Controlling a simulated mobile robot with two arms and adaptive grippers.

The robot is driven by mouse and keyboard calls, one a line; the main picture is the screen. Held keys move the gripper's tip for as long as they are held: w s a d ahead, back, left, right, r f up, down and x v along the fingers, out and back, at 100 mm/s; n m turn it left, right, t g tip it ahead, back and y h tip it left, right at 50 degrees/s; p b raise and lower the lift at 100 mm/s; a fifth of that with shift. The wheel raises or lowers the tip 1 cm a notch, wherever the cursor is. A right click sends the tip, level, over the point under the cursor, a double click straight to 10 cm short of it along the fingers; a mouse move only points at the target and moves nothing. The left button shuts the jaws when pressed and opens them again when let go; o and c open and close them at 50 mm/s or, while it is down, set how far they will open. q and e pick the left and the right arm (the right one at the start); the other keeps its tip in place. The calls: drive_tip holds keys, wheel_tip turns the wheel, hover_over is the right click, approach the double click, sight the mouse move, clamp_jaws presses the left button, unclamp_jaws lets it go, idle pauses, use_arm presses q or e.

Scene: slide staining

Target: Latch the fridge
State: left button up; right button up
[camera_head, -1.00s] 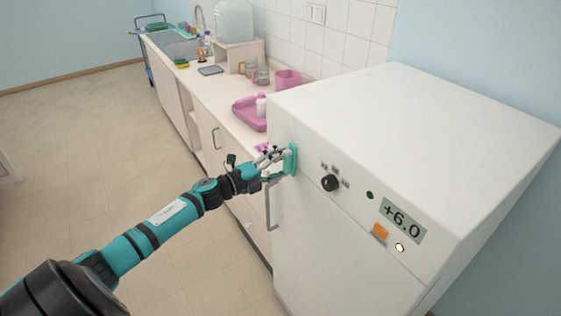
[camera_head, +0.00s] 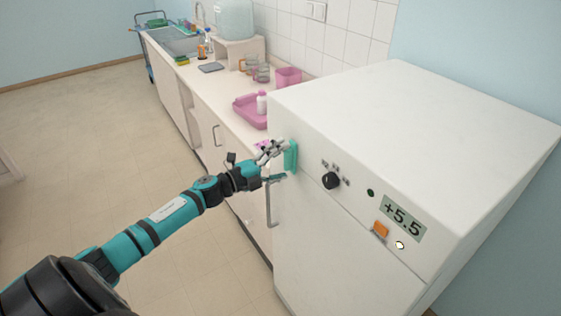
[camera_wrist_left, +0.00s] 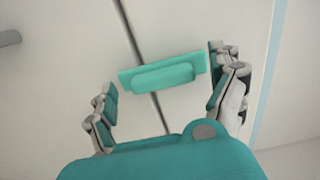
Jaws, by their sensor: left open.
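The white fridge (camera_head: 330,240) stands at the right in the head view, with its door seam closed as far as I can see. A teal latch (camera_head: 291,156) sits at the upper left of its front. In the left wrist view the latch (camera_wrist_left: 162,75) lies across the dark seam, between my fingers and apart from them. My left gripper (camera_head: 273,163) is open, just left of the latch. In the wrist view its fingers (camera_wrist_left: 165,92) are spread either side of the latch. The metal door handle (camera_head: 270,205) hangs below. My right gripper is not in view.
The fridge panel has a black knob (camera_head: 331,180), an orange switch (camera_head: 381,230) and a display (camera_head: 403,217) reading +5.5. A counter with a pink tray (camera_head: 243,112) and several vessels runs back left. The floor (camera_head: 80,150) at left is clear.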

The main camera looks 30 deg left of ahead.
use_arm(q)
drive_tip(key=shift+s, duration=0.1)
drive_tip(key=shift+s+a, duration=0.1)
drive_tip(key=shift+s, duration=0.2)
drive_tip(key=v, duration=1.1)
drive_tip(key=shift+a+f, duration=0.1)
